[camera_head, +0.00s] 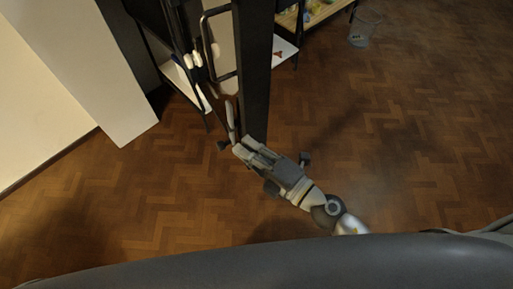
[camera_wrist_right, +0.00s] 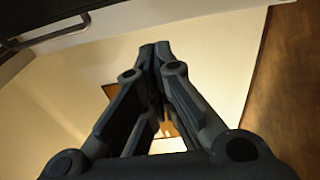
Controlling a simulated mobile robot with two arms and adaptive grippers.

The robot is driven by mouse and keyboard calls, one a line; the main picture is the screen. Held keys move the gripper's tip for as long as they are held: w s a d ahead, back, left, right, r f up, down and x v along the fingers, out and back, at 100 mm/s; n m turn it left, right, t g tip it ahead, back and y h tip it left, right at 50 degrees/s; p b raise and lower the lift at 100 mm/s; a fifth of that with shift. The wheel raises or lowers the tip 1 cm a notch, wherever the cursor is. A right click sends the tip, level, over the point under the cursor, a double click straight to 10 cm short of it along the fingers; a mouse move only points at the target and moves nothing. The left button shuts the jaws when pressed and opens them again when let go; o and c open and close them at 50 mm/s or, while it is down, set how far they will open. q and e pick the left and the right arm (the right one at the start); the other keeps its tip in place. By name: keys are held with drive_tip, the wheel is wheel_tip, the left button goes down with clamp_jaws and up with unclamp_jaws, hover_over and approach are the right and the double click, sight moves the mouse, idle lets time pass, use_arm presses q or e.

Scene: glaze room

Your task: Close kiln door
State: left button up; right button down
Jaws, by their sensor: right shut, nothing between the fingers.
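A tall dark upright panel (camera_head: 255,75), which looks like the kiln door, stands nearly edge-on at the top middle of the head view. A dark looped handle (camera_head: 206,45) sticks out from its left side. My right gripper (camera_head: 237,148) is near the panel's lower end, with its fingers pointing up and left; I cannot tell if it touches the panel. In the right wrist view its fingers (camera_wrist_right: 155,48) are closed together with nothing between them. A dark surface with a metal bar (camera_wrist_right: 60,32) shows at the upper left there. My left gripper is not in view.
A dark-framed shelf rack (camera_head: 180,75) with pale items stands left of the panel. A pale upright block (camera_head: 90,70) and a cream wall are farther left. A bin (camera_head: 363,28) stands at the upper right beside a low shelf. The wood floor (camera_head: 420,130) on the right is clear.

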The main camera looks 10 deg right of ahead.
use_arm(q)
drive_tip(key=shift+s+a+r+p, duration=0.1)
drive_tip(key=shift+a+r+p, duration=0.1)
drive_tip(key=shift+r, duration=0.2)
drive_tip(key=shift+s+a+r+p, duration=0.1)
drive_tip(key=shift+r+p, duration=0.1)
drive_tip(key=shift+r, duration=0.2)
use_arm(e)
drive_tip(key=w, duration=0.6)
drive_tip(key=shift+a, duration=0.15)
